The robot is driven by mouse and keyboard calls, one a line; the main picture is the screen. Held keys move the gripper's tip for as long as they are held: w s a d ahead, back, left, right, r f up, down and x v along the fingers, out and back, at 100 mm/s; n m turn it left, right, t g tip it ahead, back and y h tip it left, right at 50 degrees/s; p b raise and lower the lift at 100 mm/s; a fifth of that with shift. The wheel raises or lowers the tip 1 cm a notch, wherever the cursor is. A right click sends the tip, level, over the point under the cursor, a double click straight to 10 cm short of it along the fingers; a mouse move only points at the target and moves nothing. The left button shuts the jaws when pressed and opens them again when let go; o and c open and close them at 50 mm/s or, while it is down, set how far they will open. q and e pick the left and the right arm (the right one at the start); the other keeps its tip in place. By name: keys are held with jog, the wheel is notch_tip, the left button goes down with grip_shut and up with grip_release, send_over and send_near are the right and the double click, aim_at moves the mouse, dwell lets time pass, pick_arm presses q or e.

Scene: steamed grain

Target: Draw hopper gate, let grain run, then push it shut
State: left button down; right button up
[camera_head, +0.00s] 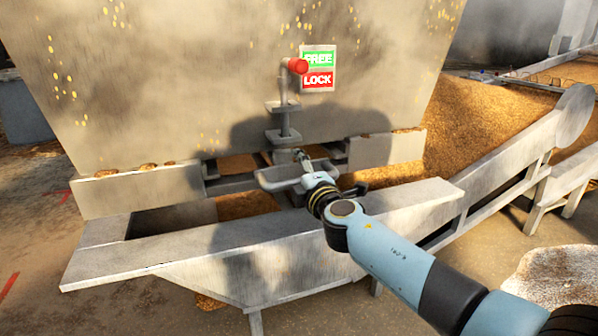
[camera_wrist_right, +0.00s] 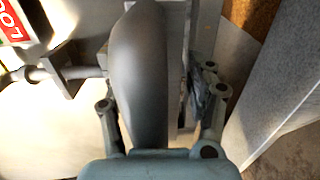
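The grey hopper (camera_head: 200,80) carries a lock lever with a red knob (camera_head: 298,66), standing upright beside a FREE/LOCK sign (camera_head: 318,82). The knob is level with the green FREE half. The pale gate handle (camera_head: 272,178) sticks out below the lever, at the hopper's foot. My right gripper (camera_head: 306,168) is at this handle. In the right wrist view, a broad grey curved piece (camera_wrist_right: 142,75) lies between the gripper's spread finger links (camera_wrist_right: 165,100); the fingertips are mostly hidden, so grip on it is unclear. My left gripper is out of view.
A grey trough (camera_head: 215,240) runs in front of the hopper, with grain (camera_head: 245,205) showing behind its front wall. A sloping chute (camera_head: 515,150) and a large grain heap (camera_head: 490,115) are at the right. Open floor lies at the front left.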

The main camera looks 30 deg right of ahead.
grip_shut()
jog(key=shift+s+f, duration=0.1)
jog(key=shift+s, duration=0.1)
